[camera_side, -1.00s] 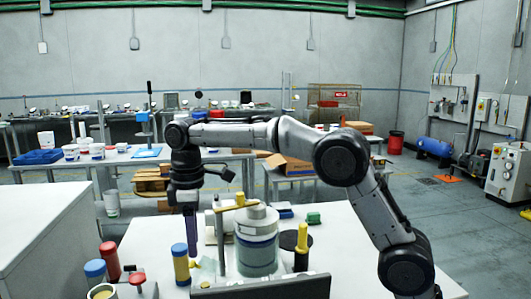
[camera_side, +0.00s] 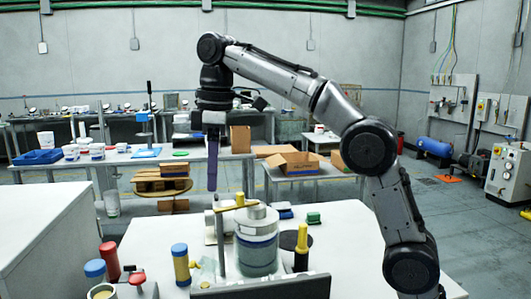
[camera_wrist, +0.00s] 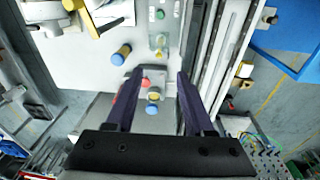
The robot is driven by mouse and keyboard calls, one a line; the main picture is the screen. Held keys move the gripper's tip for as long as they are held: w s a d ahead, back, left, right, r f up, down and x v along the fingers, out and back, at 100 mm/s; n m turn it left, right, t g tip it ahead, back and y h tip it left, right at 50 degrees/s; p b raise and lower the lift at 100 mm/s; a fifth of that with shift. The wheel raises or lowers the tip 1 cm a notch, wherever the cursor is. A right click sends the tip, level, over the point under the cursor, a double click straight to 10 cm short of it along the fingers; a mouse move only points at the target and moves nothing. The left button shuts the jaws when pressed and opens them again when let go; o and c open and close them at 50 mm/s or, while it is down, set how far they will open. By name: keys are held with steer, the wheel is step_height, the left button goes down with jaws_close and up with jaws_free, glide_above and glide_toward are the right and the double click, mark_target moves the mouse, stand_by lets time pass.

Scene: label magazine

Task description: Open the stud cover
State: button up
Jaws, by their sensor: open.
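I cannot tell for certain which part is the stud cover. In the wrist view a pale, partly clear strip (camera_wrist: 161,28) carries small green and yellow round parts, beyond my fingertips. My gripper (camera_wrist: 160,73) is open, with two dark purple fingers apart and nothing between them. In the side view my gripper (camera_side: 212,188) points down, in the air above the white table, left of the grey cylinder (camera_side: 257,240) with its yellow bar (camera_side: 240,203). A yellow cylinder with a blue top (camera_side: 180,263) stands at the front left; its blue top also shows in the wrist view (camera_wrist: 121,54).
The table's right side (camera_side: 350,235) is clear.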

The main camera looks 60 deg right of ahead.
steer(key=s+d+r+m+t, duration=0.1)
steer(key=s+d+r, duration=0.2)
steer(key=s, duration=0.7)
steer(key=shift+r, duration=0.7)
steer(key=shift+d, duration=0.1)
steer(key=n+t+y, duration=0.1)
steer(key=y, duration=0.2)
glide_above(193, 261)
steer(key=s+d, duration=0.4)
step_height(193, 261, down, 12)
steer(key=x, duration=1.2)
steer(key=shift+w+f, duration=0.15)
steer(key=shift+f, duration=0.2)
jaws_close()
